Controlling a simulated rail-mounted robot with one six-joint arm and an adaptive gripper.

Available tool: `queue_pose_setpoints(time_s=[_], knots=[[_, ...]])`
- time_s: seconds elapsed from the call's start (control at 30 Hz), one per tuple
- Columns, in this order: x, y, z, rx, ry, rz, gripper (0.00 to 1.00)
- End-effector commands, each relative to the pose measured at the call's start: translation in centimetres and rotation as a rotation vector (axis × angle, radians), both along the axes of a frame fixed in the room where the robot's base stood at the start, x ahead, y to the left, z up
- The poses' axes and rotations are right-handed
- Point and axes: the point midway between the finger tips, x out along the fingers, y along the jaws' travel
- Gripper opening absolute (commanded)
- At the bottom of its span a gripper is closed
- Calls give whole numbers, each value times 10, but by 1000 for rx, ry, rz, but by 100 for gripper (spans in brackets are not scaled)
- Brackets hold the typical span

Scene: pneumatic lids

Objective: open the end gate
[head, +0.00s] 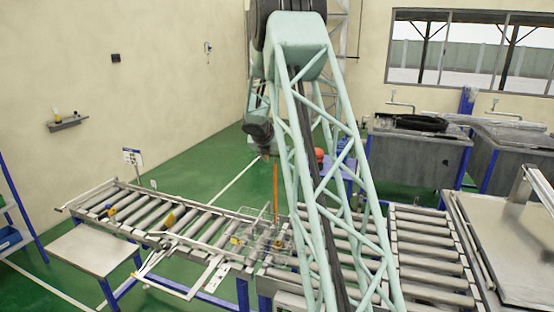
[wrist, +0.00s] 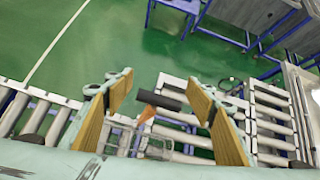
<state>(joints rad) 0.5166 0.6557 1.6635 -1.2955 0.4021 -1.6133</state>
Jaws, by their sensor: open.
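My gripper (wrist: 160,88) is open, with its two tan-padded fingers wide apart in the wrist view. Between them show a dark cylinder and an orange piece (wrist: 147,113); I cannot tell whether they touch the fingers. In the head view, an upright orange rod (head: 275,190) stands over a clear box (head: 262,238) on the roller conveyor (head: 190,222). The clear box also shows below the fingers in the wrist view (wrist: 165,152). A pale metal bar frame (head: 180,288) juts from the conveyor's front side; I cannot tell whether it is the end gate. My arm hides part of the conveyor.
A flat grey table (head: 92,248) stands before the conveyor's left end. More rollers (head: 425,255) run at right, beside a large metal lidded unit (head: 510,250). Grey tanks (head: 415,155) stand at the back right. Green floor (head: 190,165) is open behind the conveyor.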

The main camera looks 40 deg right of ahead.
Motion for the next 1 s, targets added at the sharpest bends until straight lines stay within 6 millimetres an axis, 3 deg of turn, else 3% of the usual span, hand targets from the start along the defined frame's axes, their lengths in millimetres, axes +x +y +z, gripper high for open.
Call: queue_pose_setpoints(time_s=[0.37,1.0], knots=[[-7,13,15,0,-1,-1,51],[-31,58,65,1,1,0,51]])
